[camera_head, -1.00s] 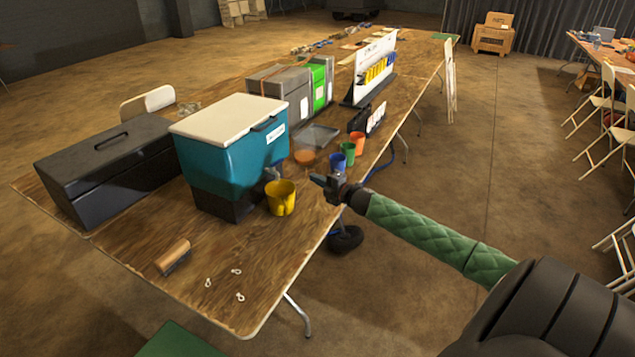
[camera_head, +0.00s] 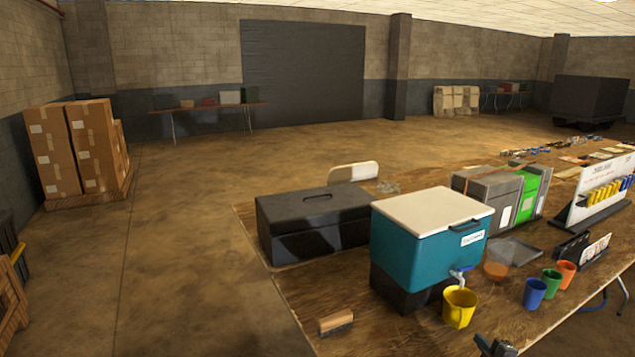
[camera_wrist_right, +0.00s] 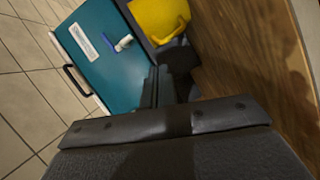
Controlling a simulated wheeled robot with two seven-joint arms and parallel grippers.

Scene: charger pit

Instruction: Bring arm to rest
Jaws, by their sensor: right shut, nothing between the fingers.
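My right gripper (camera_head: 495,347) shows at the bottom edge of the head view, in front of and a little right of the yellow cup (camera_head: 459,308). Its dark fingers are shut and empty; they also show in the right wrist view (camera_wrist_right: 167,88). In that view the yellow cup (camera_wrist_right: 158,18) and the teal cooler (camera_wrist_right: 112,62) with its tap lie beyond the fingers. I cannot tell the exact gap to the cup. Most of my right arm is outside the head view. My left gripper is in neither view.
The wooden table (camera_head: 395,335) holds the teal cooler (camera_head: 425,245), a black toolbox (camera_head: 312,222), a wooden-handled brush (camera_head: 335,322), and blue (camera_head: 535,293), green and orange cups. Stacked cartons (camera_head: 85,150) stand at the far left.

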